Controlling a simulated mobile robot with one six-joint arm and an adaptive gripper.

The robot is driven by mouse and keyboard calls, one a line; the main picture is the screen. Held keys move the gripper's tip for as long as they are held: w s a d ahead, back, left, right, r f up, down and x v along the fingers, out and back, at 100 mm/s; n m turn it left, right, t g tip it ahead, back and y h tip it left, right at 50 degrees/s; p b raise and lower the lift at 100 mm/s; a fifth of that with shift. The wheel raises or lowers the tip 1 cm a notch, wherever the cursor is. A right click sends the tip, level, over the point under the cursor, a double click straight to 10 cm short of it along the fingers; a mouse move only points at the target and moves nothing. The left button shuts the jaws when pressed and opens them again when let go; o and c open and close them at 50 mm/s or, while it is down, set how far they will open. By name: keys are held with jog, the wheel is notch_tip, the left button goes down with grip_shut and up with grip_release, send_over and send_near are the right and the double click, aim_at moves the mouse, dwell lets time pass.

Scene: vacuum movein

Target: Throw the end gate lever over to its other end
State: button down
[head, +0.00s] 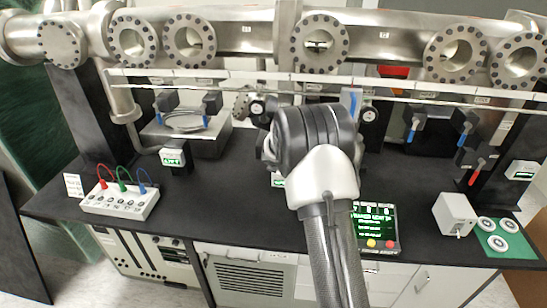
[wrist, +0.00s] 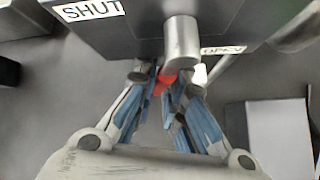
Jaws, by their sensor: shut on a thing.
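In the wrist view my gripper (wrist: 165,88) is shut on a red lever (wrist: 168,78), of which only a small part shows between the fingertips. The lever is by a dark housing (wrist: 130,28) with a grey round stub (wrist: 181,45). The housing carries a SHUT label (wrist: 90,10) on the left and an OPEN label (wrist: 222,50) on the right. The fingers hide most of the lever, so I cannot tell its exact angle. In the head view my arm hides the gripper and the lever it holds.
A steel beam pipe (head: 250,38) with round ports runs along the back. Blue-handled levers (head: 412,130) and a red-handled lever (head: 473,177) hang at the right. A lit screen (head: 374,222), a grey box (head: 455,213) and a cable box (head: 120,200) stand on the black bench (head: 230,190).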

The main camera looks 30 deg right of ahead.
jog(key=shift+s+d+f+n+g+h+p, duration=0.1)
jog(key=shift+s+d+n+g+h+p, duration=0.35)
jog(key=shift+h, duration=0.2)
jog(key=shift+s+d+n+g+h+p, duration=0.2)
jog(key=shift+d+n+g+h+p, duration=0.15)
jog(key=shift+d+h+p, duration=0.25)
jog(key=shift+s, duration=0.1)
jog(key=c, duration=1.6)
grip_release()
jog(key=shift+s+d, duration=0.1)
jog(key=shift+d, duration=0.1)
jog(key=shift+c, duration=0.2)
jog(key=shift+a, duration=0.15)
jog(key=v, duration=1.1)
jog(key=shift+a+r, duration=0.25)
jog(key=shift+a, duration=0.15)
